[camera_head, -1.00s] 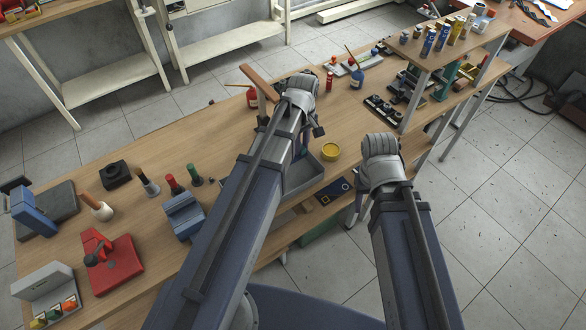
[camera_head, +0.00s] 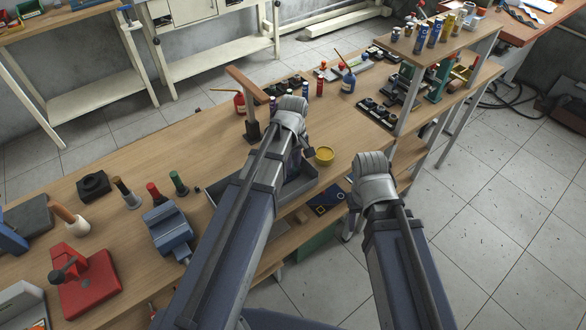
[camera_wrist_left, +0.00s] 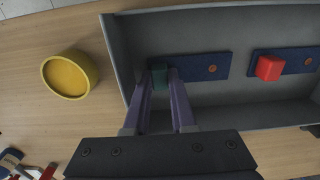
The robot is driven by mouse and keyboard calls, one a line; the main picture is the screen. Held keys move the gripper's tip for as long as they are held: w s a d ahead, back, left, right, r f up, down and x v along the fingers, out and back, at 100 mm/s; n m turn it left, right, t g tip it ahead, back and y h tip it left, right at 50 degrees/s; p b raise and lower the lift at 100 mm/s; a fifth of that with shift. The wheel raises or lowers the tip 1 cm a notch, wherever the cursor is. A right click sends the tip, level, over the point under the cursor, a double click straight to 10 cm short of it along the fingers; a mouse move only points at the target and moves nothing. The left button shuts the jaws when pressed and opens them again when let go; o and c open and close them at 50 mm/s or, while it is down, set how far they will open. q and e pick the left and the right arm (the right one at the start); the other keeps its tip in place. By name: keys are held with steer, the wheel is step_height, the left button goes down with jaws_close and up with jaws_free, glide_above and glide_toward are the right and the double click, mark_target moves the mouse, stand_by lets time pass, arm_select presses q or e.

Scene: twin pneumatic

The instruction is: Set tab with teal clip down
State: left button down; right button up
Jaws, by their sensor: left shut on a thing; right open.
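In the left wrist view, the dark blue tab (camera_wrist_left: 205,67) carries a teal clip (camera_wrist_left: 159,77) at its left end and an orange-brown dot at its right. My left gripper (camera_wrist_left: 160,82) is shut on the teal clip, with purple fingers on both sides. The tab is over or on the floor of a grey tray (camera_wrist_left: 121,55); I cannot tell whether it touches. A second blue tab (camera_wrist_left: 293,58) with a red clip (camera_wrist_left: 269,68) lies to its right. In the head view, my arm mostly hides my left gripper (camera_head: 297,155). My right gripper (camera_head: 349,226) is open near the bench's front edge.
A yellow round tub (camera_head: 324,154) stands beside the tray (camera_head: 310,186). A dark card with a yellow square (camera_head: 327,198) lies at the front edge. A blue vise (camera_head: 167,229) is left of my left arm, and a wooden-topped stand (camera_head: 248,100) rises behind the tray.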

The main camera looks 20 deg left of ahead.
arm_select(q)
steer(key=shift+f, duration=0.2)
steer(key=c, duration=1)
jaws_free()
steer(key=shift+r, duration=0.1)
steer(key=shift+r, duration=0.15)
step_height(320, 180, up, 12)
steer(key=p, duration=1.2)
steer(key=shift+s+d+r+m+y, duration=0.1)
steer(key=shift+s+d+m+y, duration=0.1)
steer(key=shift+s+d+m, duration=1.9)
steer(key=shift+s+d+f+m+y, duration=0.1)
steer(key=shift+s+d+m+y, duration=0.1)
steer(key=shift+s+d+m, duration=1.85)
steer(key=shift+s+d+r+m+y, duration=0.15)
steer(key=shift+s+d+m, duration=0.95)
steer(key=shift+s+m, duration=1.9)
